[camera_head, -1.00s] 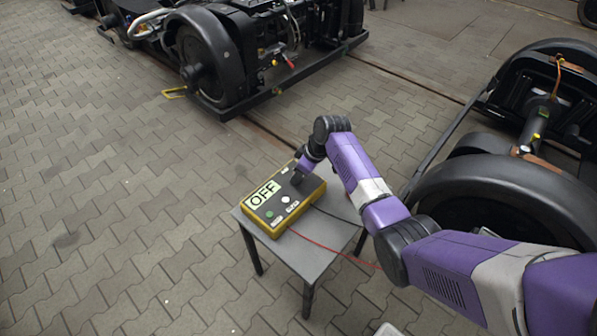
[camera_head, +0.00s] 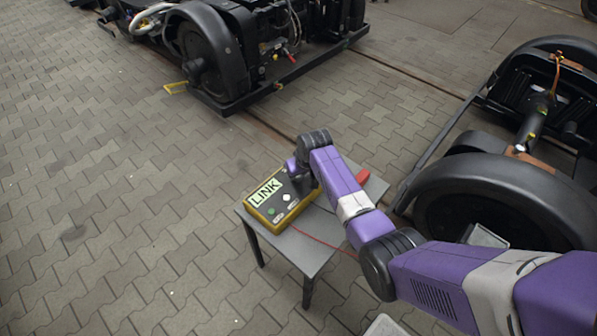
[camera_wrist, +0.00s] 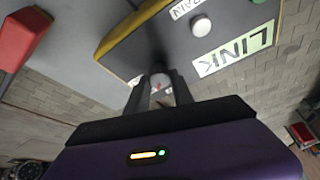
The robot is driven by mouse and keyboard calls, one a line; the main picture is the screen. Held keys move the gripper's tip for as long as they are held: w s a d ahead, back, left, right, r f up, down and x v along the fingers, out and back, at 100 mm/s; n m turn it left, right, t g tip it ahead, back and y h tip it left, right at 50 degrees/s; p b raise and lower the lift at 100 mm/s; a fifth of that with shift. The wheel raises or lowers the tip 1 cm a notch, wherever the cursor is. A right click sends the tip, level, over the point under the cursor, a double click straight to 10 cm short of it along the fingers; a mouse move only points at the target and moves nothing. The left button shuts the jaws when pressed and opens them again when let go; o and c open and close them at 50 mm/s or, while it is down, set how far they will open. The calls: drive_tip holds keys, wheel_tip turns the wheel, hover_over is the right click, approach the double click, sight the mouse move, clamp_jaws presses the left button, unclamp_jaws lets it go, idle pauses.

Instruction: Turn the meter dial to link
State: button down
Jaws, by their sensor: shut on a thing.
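The meter is a yellow box (camera_head: 271,222) with a dark top on a small grey table. In the head view, my wrist covers the dial and the fingertips. A white round button (camera_wrist: 201,26) and a green one (camera_head: 271,211) are on the meter's face.
The grey table (camera_head: 309,247) has some bare room at its front. A red object (camera_head: 362,177) lies on its far right. A red cable (camera_head: 318,238) runs over the table. Black wheeled bogies stand at the back (camera_head: 214,60) and right (camera_head: 500,200).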

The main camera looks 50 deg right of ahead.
sight(302, 187)
idle(0.5)
drive_tip(key=c, duration=1.1)
unclamp_jaws()
drive_tip(key=v, duration=0.7)
drive_tip(key=shift+r+p, duration=0.35)
drive_tip(key=shift+p, duration=0.05)
drive_tip(key=shift+a, duration=0.1)
